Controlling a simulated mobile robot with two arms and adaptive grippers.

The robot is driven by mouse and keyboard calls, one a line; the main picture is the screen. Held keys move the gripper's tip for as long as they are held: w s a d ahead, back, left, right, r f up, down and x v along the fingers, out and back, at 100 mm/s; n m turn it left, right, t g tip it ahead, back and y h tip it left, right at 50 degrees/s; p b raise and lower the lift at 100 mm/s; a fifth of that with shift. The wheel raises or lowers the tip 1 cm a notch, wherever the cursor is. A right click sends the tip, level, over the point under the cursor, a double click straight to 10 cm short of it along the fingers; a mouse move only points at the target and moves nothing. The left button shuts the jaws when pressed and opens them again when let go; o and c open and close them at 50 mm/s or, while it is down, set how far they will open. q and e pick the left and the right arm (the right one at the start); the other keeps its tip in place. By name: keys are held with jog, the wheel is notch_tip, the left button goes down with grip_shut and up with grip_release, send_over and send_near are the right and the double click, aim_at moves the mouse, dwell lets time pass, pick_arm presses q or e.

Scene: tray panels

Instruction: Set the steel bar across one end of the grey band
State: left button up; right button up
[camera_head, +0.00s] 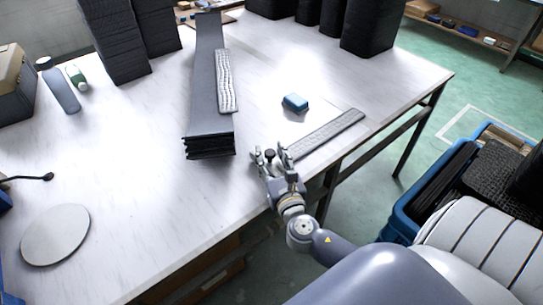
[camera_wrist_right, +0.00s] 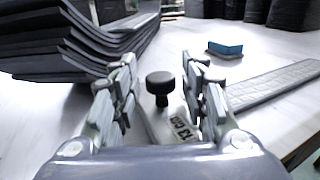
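A grey patterned band (camera_head: 325,135) lies flat on the table near its right edge; it also shows in the right wrist view (camera_wrist_right: 275,84). The steel bar (camera_wrist_right: 176,132), marked "13 cm" and with a black knob on top, lies low between the fingers of my right gripper (camera_wrist_right: 160,88). In the head view my right gripper (camera_head: 271,155) is beside the near end of the band and hides most of the bar. Its fingers are apart, with the knob between them and a gap visible on each side. My left gripper is not in view.
A stack of dark grey panels (camera_head: 208,140) stands left of my right gripper, with a lighter patterned strip (camera_head: 224,82) on top. A blue block (camera_head: 295,102) sits behind the band. Dark upright stacks line the back.

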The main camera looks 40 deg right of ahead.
jog(key=shift+f, duration=0.1)
jog(key=shift+s, duration=0.1)
jog(key=v, duration=1.2)
dwell(0.4)
